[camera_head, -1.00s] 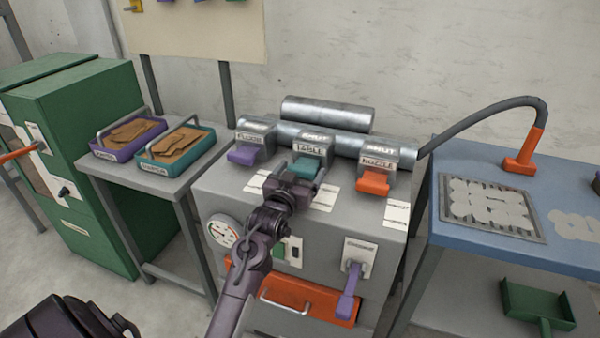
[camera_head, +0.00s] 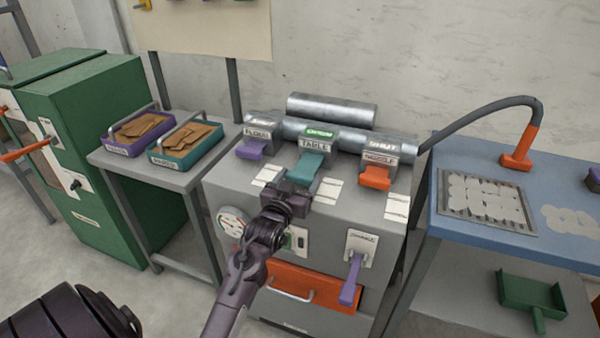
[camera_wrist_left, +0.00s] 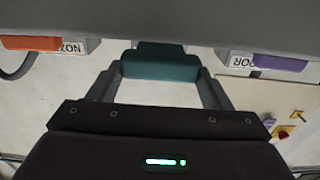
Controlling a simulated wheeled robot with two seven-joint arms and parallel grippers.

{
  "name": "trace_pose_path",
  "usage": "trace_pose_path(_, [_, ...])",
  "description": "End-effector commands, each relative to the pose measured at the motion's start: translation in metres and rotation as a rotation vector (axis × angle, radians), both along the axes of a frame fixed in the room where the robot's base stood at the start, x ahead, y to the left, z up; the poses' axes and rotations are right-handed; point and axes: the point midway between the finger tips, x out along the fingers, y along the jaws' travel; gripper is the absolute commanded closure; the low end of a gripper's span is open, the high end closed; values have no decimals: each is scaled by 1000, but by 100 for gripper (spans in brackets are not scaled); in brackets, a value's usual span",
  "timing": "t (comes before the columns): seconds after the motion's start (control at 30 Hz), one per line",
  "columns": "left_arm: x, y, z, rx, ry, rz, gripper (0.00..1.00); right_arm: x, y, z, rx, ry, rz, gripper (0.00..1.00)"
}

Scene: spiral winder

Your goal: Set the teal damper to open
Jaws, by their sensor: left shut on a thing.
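The teal damper handle (camera_head: 306,168) sticks out toward me from the middle housing, labelled TABLE, on top of the grey machine. The small window above that label is green and reads OPEN. My left gripper (camera_head: 294,188) is at the near end of the handle, shut on it. In the left wrist view the teal handle (camera_wrist_left: 160,66) lies between the two fingers. My right gripper is not in view.
A purple handle (camera_head: 251,149) is to the left of the teal one and an orange handle (camera_head: 375,177) to the right, both close by. A purple lever (camera_head: 351,280) and an orange drawer (camera_head: 300,287) are on the machine's front.

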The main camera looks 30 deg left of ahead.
Motion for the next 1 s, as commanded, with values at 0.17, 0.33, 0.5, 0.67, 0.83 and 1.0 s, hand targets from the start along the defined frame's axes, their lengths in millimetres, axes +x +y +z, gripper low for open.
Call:
trace_pose_path(0.17, [-1, -1, -3, -1, 5, -1, 68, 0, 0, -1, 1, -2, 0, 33])
trace_pose_path(0.33, [-1, -1, -4, -1, 6, -2, 22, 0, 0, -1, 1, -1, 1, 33])
trace_pose_path(0.5, [-1, -1, -3, -2, 4, -1, 5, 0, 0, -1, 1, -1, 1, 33])
trace_pose_path(0.67, [-1, -1, -2, -2, 3, -1, 5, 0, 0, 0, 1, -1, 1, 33])
trace_pose_path(0.83, [-7, -2, -3, -1, 4, -1, 5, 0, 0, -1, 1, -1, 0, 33])
trace_pose_path(1.0, [-33, -8, -4, -2, 6, -1, 5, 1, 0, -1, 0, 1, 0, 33])
